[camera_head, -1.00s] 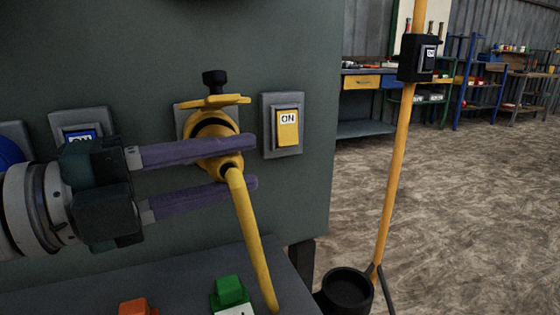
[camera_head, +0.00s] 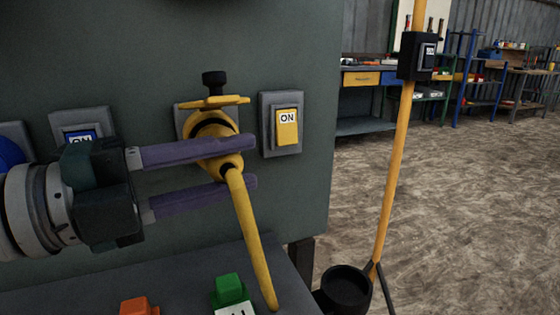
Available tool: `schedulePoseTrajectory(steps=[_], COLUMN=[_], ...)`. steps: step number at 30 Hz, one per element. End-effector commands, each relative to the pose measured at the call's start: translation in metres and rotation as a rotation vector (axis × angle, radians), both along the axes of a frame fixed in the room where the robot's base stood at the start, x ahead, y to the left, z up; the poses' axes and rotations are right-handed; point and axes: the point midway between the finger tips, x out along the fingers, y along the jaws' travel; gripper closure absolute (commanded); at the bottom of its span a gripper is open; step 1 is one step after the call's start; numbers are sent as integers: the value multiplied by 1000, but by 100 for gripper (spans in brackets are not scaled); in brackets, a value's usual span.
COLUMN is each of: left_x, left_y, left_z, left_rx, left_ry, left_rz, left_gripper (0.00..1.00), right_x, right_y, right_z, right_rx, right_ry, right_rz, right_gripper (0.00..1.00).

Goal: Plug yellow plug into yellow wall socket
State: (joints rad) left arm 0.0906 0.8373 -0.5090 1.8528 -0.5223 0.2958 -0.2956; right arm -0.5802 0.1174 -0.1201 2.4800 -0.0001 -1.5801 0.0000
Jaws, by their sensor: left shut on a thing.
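The yellow plug (camera_head: 229,165) is at the yellow wall socket (camera_head: 210,122) on the dark green panel. Its yellow cable (camera_head: 252,240) hangs down from it. The socket has a yellow flap raised at its top, with a black knob above. My left gripper (camera_head: 250,162) comes in from the left, with one purple finger above and one below, shut on the plug. The fingers hide part of the plug and socket, and I cannot tell how deep the plug sits. My right gripper is not in view.
A yellow ON switch (camera_head: 287,127) is right of the socket, and a blue switch (camera_head: 80,133) is left. Green (camera_head: 229,289) and orange (camera_head: 139,307) blocks are on the ledge below. A yellow pole (camera_head: 396,170) stands right; open floor lies beyond.

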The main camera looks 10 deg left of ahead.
Motion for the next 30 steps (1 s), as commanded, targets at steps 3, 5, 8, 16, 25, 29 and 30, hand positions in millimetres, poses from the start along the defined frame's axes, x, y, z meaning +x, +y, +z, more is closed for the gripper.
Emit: schedulePoseTrajectory(steps=[3,5,8,16,25,29,30], left_x=[0,0,0,0,4,7,7], left_y=[0,0,0,0,3,4,5], left_z=[0,0,1,0,0,0,0], left_rx=[1,1,0,1,1,1,1], left_ry=[-1,-1,0,-1,-1,-1,-1], left_rz=[0,0,0,0,1,0,0], left_gripper=[100,100,100,100,100,100,100], right_x=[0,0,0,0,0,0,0], right_y=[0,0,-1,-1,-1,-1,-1], right_z=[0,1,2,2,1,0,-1], right_rx=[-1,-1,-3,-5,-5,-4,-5], right_ry=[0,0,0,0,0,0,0], right_rz=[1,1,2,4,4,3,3], right_gripper=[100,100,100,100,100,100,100])
